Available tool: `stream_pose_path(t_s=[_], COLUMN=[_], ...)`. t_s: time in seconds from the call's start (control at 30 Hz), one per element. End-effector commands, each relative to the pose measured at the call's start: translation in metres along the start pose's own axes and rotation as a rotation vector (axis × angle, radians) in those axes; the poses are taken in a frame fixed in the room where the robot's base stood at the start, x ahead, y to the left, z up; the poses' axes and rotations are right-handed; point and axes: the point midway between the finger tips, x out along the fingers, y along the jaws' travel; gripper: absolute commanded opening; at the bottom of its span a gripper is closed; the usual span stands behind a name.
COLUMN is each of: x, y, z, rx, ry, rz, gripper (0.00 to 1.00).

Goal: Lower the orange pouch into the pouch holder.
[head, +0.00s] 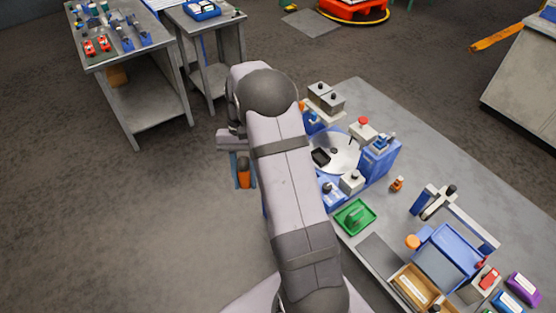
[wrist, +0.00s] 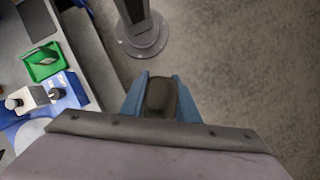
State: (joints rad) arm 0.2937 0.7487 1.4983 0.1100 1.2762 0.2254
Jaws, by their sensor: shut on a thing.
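My gripper (head: 243,170) hangs at the left side of my arm, over the bare floor beside the bench. It is shut on the orange pouch (head: 244,178), whose orange side shows between the blue fingers in the head view. In the wrist view my gripper (wrist: 155,95) has its two blue fingers on either side of a dark, shadowed thing, with floor beyond it. I cannot tell for sure which thing is the pouch holder. A green tray (head: 366,227) with an upright green piece in it stands on the bench; it also shows in the wrist view (wrist: 34,72).
Two side tables stand at the upper left. Floor between them and my arm is clear.

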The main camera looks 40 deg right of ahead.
Motion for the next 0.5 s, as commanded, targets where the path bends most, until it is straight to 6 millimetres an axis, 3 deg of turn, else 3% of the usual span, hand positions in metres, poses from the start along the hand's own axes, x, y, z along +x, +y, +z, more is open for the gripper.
stream_pose_path(t_s=[0.2,0.5], x=[-0.002,-0.001], y=[-0.033,-0.057], z=[0.032,0.059], rx=[-0.241,-0.450], ry=[0.001,0.002], rz=[0.101,0.186], gripper=[0.04,0.04])
